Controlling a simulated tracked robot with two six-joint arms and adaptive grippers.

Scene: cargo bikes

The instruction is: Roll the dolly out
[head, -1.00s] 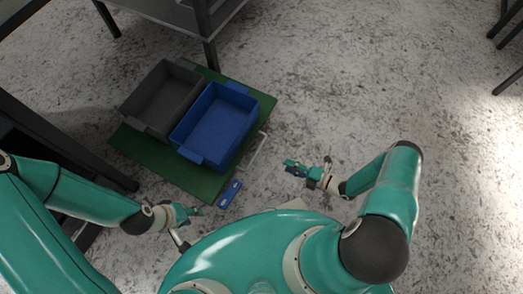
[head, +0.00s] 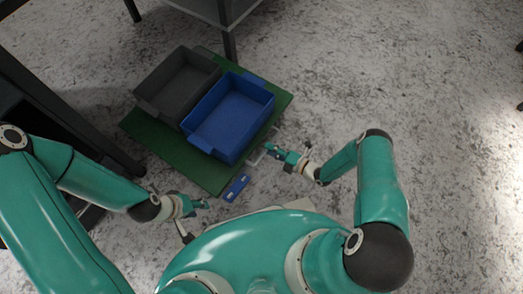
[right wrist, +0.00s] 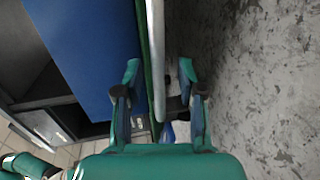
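The dolly is a low green platform (head: 180,150) on the floor in the head view. It carries a dark grey bin (head: 176,84) and a blue bin (head: 230,115). A pale bar handle (head: 257,157) sticks out at its right side. My right gripper (head: 271,149) is at this handle. In the right wrist view its fingers (right wrist: 160,68) are spread, with the pale bar (right wrist: 154,35) running between them. I cannot tell whether they touch it. My left gripper (head: 204,203) is near the platform's front corner, apart from the handle; its opening is too small to judge.
A dark table or rack frame (head: 75,115) stands close on the left, and another table's leg (head: 229,45) stands just behind the dolly. A small blue piece (head: 236,188) is by the front corner. Speckled floor (head: 400,80) to the right is clear.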

